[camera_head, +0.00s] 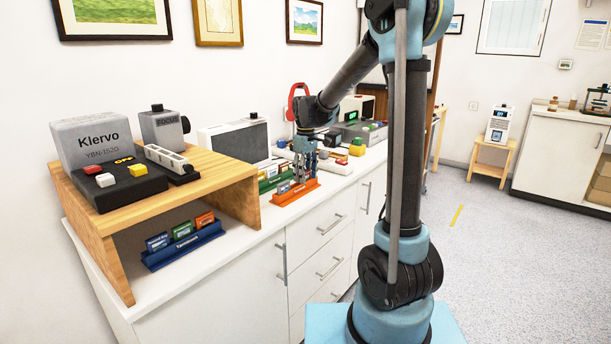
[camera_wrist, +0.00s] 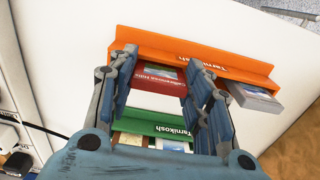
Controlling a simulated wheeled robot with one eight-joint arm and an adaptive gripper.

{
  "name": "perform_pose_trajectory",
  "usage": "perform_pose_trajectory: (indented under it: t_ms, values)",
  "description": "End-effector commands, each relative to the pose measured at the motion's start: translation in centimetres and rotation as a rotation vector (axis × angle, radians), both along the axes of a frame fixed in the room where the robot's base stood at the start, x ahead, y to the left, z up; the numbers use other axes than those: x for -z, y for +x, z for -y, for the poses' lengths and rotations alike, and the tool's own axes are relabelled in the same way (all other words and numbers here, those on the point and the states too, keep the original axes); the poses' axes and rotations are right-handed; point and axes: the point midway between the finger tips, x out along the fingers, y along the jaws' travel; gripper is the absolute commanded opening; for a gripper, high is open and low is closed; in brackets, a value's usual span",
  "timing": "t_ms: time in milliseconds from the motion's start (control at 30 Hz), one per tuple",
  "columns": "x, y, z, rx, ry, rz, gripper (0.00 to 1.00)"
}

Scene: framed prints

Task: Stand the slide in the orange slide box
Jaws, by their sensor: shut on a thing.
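The orange slide box (camera_head: 296,193) stands on the white counter below my gripper (camera_head: 304,168). In the wrist view the orange box (camera_wrist: 225,66) runs across the top, and my gripper (camera_wrist: 160,92) is in front of it. The fingers are shut on a red-labelled slide (camera_wrist: 158,76), one finger on each side. The slide's upper edge is close against the orange box; I cannot tell whether its lower edge rests in it. Another slide (camera_wrist: 255,98) stands at the box's right end in the wrist view.
A green slide box (camera_wrist: 150,127) is close by, below the held slide in the wrist view. A blue slide box (camera_head: 184,247) with several slides stands under a wooden riser (camera_head: 215,168). Devices line the counter's back. The counter's front edge is near the orange box.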

Motion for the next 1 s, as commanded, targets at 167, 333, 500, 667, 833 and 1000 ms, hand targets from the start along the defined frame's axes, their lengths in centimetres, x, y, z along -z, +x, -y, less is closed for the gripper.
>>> perform_pose_trajectory:
  t_ms: [167, 333, 500, 667, 833, 1000]
  values:
    - [0.1, 0.0, 0.0, 0.0, 0.0, 0.0, 0.52]
    - [0.1, 0.0, 0.0, 0.0, 0.0, 0.0, 0.66]
    - [0.1, 0.0, 0.0, 0.001, 0.0, 0.0, 0.66]
    - [-0.3, 0.0, 0.0, 0.001, 0.0, 0.0, 0.66]
    - [-2.2, 0.0, 0.1, 0.001, 0.0, 0.0, 0.66]
    - [-5.2, 0.0, 0.2, 0.002, 0.0, 0.0, 0.66]
